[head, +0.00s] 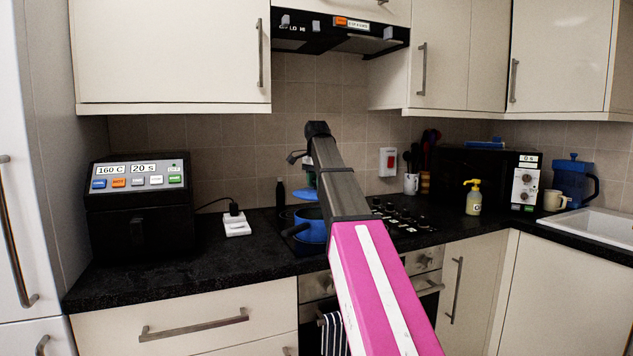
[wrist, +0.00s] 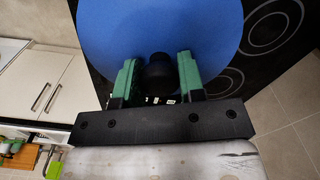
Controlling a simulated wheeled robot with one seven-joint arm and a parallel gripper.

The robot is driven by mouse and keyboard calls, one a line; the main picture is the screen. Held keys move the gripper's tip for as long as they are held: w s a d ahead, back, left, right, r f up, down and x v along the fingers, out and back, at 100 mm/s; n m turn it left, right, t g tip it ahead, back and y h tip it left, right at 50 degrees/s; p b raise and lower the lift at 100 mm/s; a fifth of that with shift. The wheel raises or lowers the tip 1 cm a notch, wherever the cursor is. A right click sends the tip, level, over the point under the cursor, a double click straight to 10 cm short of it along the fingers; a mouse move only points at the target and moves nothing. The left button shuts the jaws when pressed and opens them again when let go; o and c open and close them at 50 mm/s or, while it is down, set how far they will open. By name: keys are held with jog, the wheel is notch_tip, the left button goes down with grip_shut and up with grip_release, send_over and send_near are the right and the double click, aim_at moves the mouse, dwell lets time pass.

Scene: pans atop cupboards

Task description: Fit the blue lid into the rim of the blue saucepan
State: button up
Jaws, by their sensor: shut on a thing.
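The blue lid (head: 304,195) shows in the head view above the blue saucepan (head: 313,231), tilted or seen nearly edge-on. In the wrist view the lid (wrist: 160,35) fills the top middle, with its black knob (wrist: 158,77) between the green fingers. My gripper (wrist: 158,80) is shut on the knob; in the head view my arm partly hides it. The saucepan stands on the hob, its dark handle pointing left towards the front. My arm covers its right side. The lid looks apart from the pan. The saucepan is hidden in the wrist view.
The black hob (head: 400,217) continues right of my arm. A black air fryer (head: 140,215) stands at the left, with a white socket block (head: 236,224) between it and the pan. A dark bottle (head: 281,193) stands behind the pan. The extractor hood (head: 340,36) hangs above.

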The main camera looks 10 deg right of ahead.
aim_at(317, 200)
jog(key=shift+f, duration=2.5)
jog(key=shift+f, duration=0.95)
jog(key=o, duration=1)
jog(key=shift+o, duration=0.2)
